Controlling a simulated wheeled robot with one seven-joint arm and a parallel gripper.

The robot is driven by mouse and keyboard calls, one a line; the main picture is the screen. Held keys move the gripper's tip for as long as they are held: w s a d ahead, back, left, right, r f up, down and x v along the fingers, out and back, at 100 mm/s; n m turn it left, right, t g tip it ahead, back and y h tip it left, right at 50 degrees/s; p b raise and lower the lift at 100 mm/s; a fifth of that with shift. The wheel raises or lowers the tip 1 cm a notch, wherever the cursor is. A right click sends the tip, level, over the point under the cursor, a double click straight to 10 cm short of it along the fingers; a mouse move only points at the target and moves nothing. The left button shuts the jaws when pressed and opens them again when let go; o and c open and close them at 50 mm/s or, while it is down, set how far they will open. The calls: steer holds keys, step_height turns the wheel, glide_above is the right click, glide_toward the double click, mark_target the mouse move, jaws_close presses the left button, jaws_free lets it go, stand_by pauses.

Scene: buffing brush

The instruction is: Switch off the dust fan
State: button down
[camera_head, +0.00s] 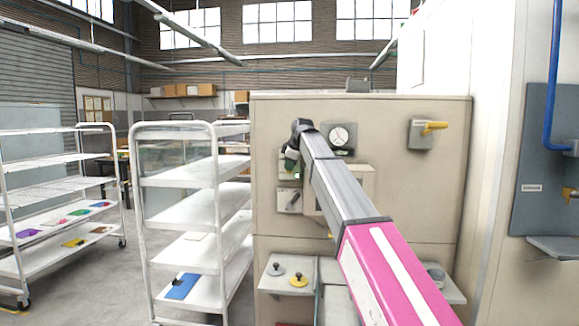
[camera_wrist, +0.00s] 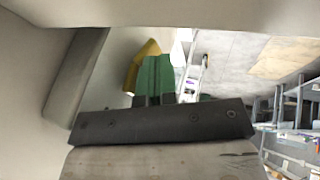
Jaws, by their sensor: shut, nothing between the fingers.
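My gripper (camera_head: 291,163) is at the left part of the beige cabinet's front, beside a small grey switch box (camera_head: 284,170) that it partly covers. In the wrist view my green fingers (camera_wrist: 155,75) are shut and empty. A yellow piece (camera_wrist: 147,50), perhaps a switch handle, shows close beside the fingertips; I cannot tell whether they touch. Below is a grey box with a lever (camera_head: 289,200). Another grey box (camera_head: 420,135) with a yellow handle (camera_head: 434,126) pointing right is at the cabinet's upper right. No readable label shows which is the dust fan's switch.
The beige cabinet (camera_head: 400,200) carries a round gauge (camera_head: 341,137). A shelf (camera_head: 290,265) with two knobbed parts is lower down. White rack trolleys (camera_head: 213,205) stand left. A grey panel (camera_head: 540,190) with a blue pipe (camera_head: 552,80) is at right.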

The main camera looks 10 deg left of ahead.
steer(key=shift+w+f+t, duration=0.15)
steer(key=shift+w+t, duration=0.05)
steer(key=shift+t, duration=0.1)
steer(key=shift+r, duration=0.8)
steer(key=s+a+v, duration=0.1)
steer(key=s+v, duration=0.1)
steer(key=v, duration=1.1)
steer(key=shift+f, duration=0.35)
